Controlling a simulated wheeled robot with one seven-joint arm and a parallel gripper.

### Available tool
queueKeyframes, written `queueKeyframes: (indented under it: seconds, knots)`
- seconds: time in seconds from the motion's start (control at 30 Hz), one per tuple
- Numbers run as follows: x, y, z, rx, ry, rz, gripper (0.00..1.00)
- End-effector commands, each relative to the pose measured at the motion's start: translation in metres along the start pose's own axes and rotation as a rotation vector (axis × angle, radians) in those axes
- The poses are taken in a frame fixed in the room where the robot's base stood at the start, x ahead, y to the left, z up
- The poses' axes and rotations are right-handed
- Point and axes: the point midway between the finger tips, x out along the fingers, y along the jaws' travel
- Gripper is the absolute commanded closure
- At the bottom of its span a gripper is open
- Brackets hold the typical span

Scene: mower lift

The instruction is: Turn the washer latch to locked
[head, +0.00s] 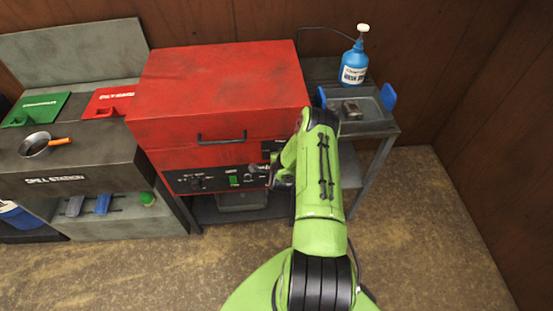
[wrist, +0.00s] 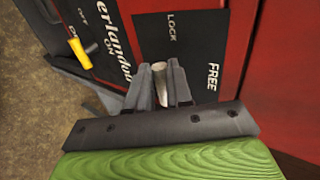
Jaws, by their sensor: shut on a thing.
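The washer is a red cabinet (head: 220,90) with a closed lid and a black handle (head: 222,138). Its latch (wrist: 160,80) is a pale metal lever in the wrist view, in front of a black plate (wrist: 182,45) marked LOCK and FREE. My gripper (wrist: 161,85) is shut on the latch, one finger on each side of it. The lever stands nearly upright in the wrist picture, below the word LOCK, with FREE off to the right. In the head view my arm mostly hides the latch, and my gripper (head: 272,176) is at the washer's front.
A control panel (head: 215,178) with switches is left of the latch; a yellow lever (wrist: 80,50) shows there. A spill station (head: 75,170) stands left. A side shelf (head: 375,125) holds a blue bottle (head: 354,62). The floor in front is clear.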

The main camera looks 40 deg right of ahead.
Motion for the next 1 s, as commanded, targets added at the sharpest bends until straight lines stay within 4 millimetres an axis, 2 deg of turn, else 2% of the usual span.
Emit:
queueKeyframes:
  seconds: [0.03, 0.17, 0.43, 0.53, 0.67, 0.9, 1.0]
  knots:
    - [0.0, 0.0, -0.002, -0.004, 0.003, 0.001, 0.75]
    - [0.0, 0.0, -0.001, -0.003, 0.002, 0.001, 0.55]
    - [-0.001, 0.0, -0.001, -0.001, 0.001, 0.001, 0.55]
    - [-0.009, 0.0, -0.001, 0.0, 0.001, 0.002, 0.55]
    - [-0.04, -0.001, -0.001, 0.0, 0.0, 0.005, 0.55]
    - [-0.112, -0.005, -0.001, 0.004, 0.0, 0.007, 0.55]
    - [-0.135, -0.004, -0.001, 0.002, 0.0, 0.006, 0.55]
